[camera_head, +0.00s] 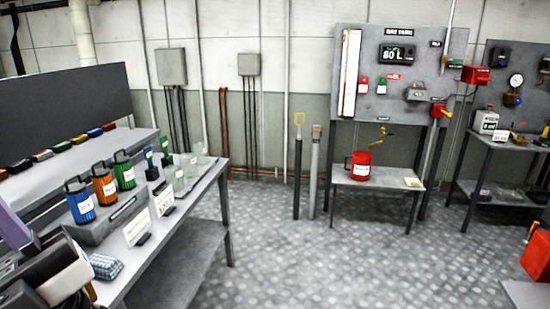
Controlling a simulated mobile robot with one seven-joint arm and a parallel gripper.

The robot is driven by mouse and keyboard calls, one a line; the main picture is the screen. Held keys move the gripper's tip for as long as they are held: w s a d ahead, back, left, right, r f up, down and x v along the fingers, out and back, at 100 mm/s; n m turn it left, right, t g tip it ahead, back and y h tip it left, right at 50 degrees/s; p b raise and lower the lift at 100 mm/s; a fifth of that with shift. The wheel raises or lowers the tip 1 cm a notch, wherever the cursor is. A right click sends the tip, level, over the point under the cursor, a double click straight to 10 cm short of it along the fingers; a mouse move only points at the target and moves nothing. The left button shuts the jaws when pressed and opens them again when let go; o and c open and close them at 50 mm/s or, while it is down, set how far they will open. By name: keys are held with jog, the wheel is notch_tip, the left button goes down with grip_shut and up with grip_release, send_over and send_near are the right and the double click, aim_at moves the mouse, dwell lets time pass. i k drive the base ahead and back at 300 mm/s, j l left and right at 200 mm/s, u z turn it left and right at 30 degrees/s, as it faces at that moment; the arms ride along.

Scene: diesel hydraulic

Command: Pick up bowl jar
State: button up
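No item is clearly marked as the bowl jar. Small clear glass vessels (199,159) stand near the far end of the left bench (205,195), with white cards before them; they are the likeliest match, but their shapes are hard to make out. Blue (80,204), orange (104,185) and green (124,172) lidded canisters stand nearer on a grey raised block. Dark and pale parts at the lower left corner seem to be my arm and gripper (45,275), cut off by the frame. They are nearer than the glass vessels and apart from them. The fingertips cannot be made out.
A checkered cloth or pad (106,266) lies at the bench's near end. A red can (361,166) stands on a small table (385,181) under the gauge panel (418,70). Another equipment table (500,145) stands at right. The patterned floor (340,255) between is clear.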

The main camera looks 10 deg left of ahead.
aim_at(188, 160)
jog(key=i+l+u, duration=0.2)
jog(key=i, duration=0.4)
jog(key=i+u, duration=0.2)
jog(key=i, duration=0.35)
jog(key=i+l+u, duration=0.3)
jog(key=i+u, duration=0.15)
jog(key=i+l+u, duration=0.95)
jog(key=i+l, duration=0.25)
jog(key=i, duration=0.25)
